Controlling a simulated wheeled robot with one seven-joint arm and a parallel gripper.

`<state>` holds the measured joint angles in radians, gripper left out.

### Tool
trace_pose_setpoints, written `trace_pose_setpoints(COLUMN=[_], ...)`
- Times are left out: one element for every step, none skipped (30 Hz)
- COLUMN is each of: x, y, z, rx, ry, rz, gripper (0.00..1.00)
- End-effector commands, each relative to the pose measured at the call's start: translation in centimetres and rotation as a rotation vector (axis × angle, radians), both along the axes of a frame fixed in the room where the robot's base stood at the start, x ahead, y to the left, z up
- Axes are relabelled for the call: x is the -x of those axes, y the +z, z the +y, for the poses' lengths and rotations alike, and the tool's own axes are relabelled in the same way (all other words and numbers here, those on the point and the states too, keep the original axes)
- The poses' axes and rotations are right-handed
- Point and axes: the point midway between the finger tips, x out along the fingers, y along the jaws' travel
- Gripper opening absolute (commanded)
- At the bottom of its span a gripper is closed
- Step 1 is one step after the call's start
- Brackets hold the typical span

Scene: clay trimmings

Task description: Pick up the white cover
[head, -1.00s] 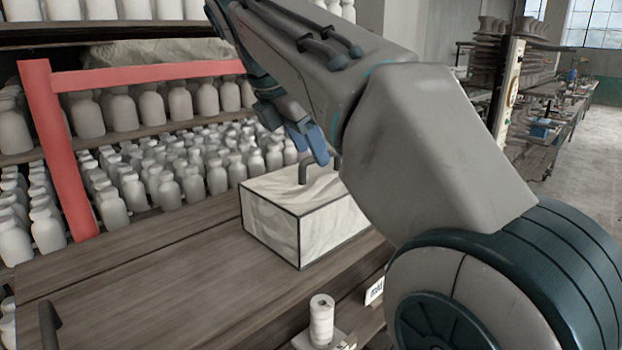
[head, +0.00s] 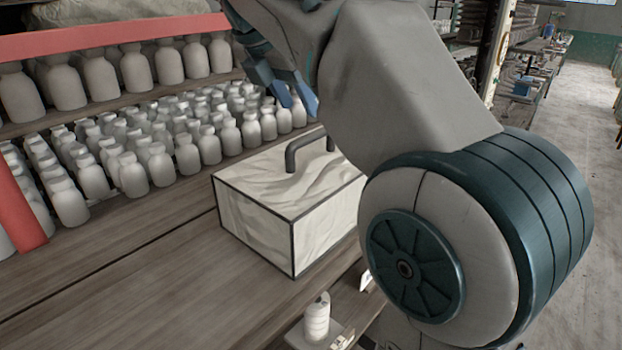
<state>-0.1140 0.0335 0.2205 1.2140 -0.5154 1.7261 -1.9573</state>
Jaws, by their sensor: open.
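The white cover (head: 270,205) is a box shape with whitish, clay-like wavy faces and dark edges. It sits on the wooden table near its right end. A dark arched handle (head: 291,158) stands on its top. My gripper (head: 297,98) has blue fingers and is open and empty. In the picture it is just above and slightly left of the handle, apart from it. My arm hides part of the cover's right side. What lies under the cover cannot be seen.
Shelves with many pale bottles (head: 160,168) stand behind the table, with a red frame (head: 110,37) in front. A white spool-like item (head: 317,318) is on a lower ledge at the front. The wooden tabletop (head: 130,270) left of the cover is clear.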

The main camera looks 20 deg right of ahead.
Motion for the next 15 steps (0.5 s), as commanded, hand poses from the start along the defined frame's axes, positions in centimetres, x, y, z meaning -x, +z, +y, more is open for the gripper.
trace_pose_setpoints(x=[-0.2,-0.3,-0.4,-0.4,-0.5,-0.5,-0.6,-0.6,-0.7,-0.7,-0.7,-0.8,-0.9,-0.9,-1.0], y=[-0.7,-1.0,-1.3,-1.5,-1.6,-1.8,-1.9,-2.0,-2.2,-2.4,-2.7,-3.1,-3.5,-3.8,-4.4], z=[-0.4,-0.5,-0.7,-0.8,-0.9,-1.0,-1.1,-1.1,-1.2,-1.3,-1.4,-1.5,-1.6,-1.7,-1.8], rx=[0.001,0.001,0.001,0.001,0.001,0.001,0.000,0.000,0.001,0.001,0.001,0.000,0.001,0.001,0.000], ry=[-0.001,-0.001,-0.001,-0.003,-0.004,-0.004,-0.004,-0.004,-0.004,-0.006,-0.006,-0.006,-0.007,-0.007,-0.007], rz=[0.001,0.001,0.000,0.000,0.000,0.000,-0.001,-0.001,-0.001,0.000,0.001,0.000,0.002,0.002,0.002], gripper=[0.42,0.42,0.42,0.42,0.42,0.42,0.42,0.42,0.42,0.42,0.42,0.42,0.42,0.42,0.42])
